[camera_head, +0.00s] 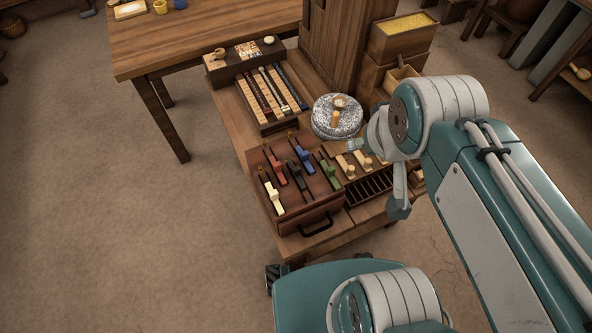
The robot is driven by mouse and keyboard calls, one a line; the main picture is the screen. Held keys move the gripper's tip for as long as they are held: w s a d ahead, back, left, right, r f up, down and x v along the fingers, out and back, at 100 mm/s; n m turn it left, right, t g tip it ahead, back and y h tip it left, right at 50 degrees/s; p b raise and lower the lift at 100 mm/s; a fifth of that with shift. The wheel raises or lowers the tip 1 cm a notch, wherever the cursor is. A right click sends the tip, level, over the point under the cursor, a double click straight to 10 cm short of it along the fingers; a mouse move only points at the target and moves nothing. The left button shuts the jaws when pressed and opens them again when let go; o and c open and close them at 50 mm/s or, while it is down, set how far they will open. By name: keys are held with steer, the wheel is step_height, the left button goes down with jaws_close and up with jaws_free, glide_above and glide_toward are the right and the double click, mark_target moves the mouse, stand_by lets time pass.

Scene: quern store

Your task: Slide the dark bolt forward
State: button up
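The dark bolt (295,180) lies on a brown sloped case (318,208) among several coloured bolts. A red bolt (278,174) is to its left and a blue bolt (304,159) to its right. A cream bolt (272,196) is at the left end, a green bolt (329,172) at the right. My arm reaches in from the right; its end, with my gripper (398,208), hangs right of the case, apart from the dark bolt. The fingers are too small and too turned away to show open or shut.
A speckled round quern stone (326,126) with a wooden handle stands behind the case. A slotted rack (362,192) and wooden pegs are to the right. A tray of long strips (251,98) is behind. A large table (215,40) stands back left; floor at left is clear.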

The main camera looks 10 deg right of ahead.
stand_by(0.3)
steer(key=n+g, duration=0.4)
steer(key=g, duration=0.2)
glide_above(297, 168)
step_height(297, 168, down, 20)
steer(key=f, duration=0.1)
step_height(297, 168, down, 11)
steer(key=shift+a+r, duration=0.1)
steer(key=shift+r, duration=0.1)
jaws_close()
